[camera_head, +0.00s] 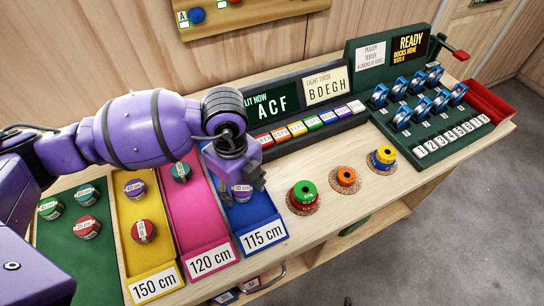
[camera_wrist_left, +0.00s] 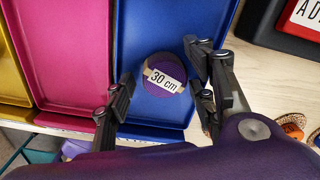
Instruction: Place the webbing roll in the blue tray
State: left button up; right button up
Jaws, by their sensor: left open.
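The blue tray (camera_head: 259,209) has a 115 cm label at its front edge. It also shows in the left wrist view (camera_wrist_left: 222,12). A purple webbing roll (camera_wrist_left: 160,84) with a white 30 cm label is in the blue tray, label facing up. In the head view the roll (camera_head: 242,196) is partly hidden by my gripper. My left gripper (camera_head: 250,183) is over the blue tray, pointing down. In the left wrist view its open fingers (camera_wrist_left: 157,72) are on either side of the roll, with a visible gap at the left finger. My right gripper is not in view.
Left of the blue tray are a pink tray (camera_head: 207,227), a yellow tray (camera_head: 146,265) and a green tray (camera_head: 100,260), with several rolls. At right, rolls sit on cork discs (camera_head: 312,207). A sign panel (camera_head: 290,100) and a green tester rack (camera_head: 440,130) stand behind.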

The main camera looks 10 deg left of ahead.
aim_at(240, 190)
pick_arm(q)
notch_tip(240, 190, up, 12)
jog(key=shift+r+p, duration=0.15)
jog(key=shift+p, duration=0.3)
